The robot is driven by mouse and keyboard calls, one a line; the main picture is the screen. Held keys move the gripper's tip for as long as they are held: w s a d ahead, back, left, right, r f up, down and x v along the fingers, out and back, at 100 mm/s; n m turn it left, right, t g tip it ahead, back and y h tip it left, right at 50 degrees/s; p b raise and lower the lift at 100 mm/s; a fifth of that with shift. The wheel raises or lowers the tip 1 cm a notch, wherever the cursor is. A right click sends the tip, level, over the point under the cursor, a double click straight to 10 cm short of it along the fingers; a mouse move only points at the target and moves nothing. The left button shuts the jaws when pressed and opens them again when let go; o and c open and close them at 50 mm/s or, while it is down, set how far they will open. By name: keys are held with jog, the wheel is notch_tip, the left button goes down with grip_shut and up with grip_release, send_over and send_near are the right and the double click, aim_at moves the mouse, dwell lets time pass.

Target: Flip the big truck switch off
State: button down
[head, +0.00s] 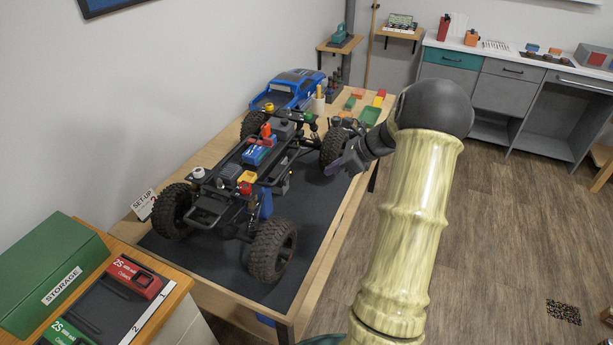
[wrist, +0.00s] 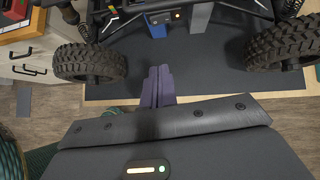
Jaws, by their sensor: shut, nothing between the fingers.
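The big truck (head: 255,165) is a bare black chassis on four large tyres, standing on a dark mat on the wooden table. Blue, yellow and red parts sit on it. In the head view my gripper (head: 342,162) is beside the far right tyre.
A green storage box (head: 50,270) and battery packs stand at the lower left.

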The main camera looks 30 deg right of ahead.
aim_at(287, 179)
jog(key=w+a+r+p+x, duration=0.1)
jog(key=r+x, duration=0.1)
jog(key=x, duration=1)
jog(key=shift+w+a+f+p, duration=0.3)
jog(key=shift+w+a+p, duration=0.05)
jog(key=shift+w+p, duration=0.05)
jog(key=shift+w+d, duration=0.1)
jog(key=shift+d, duration=0.05)
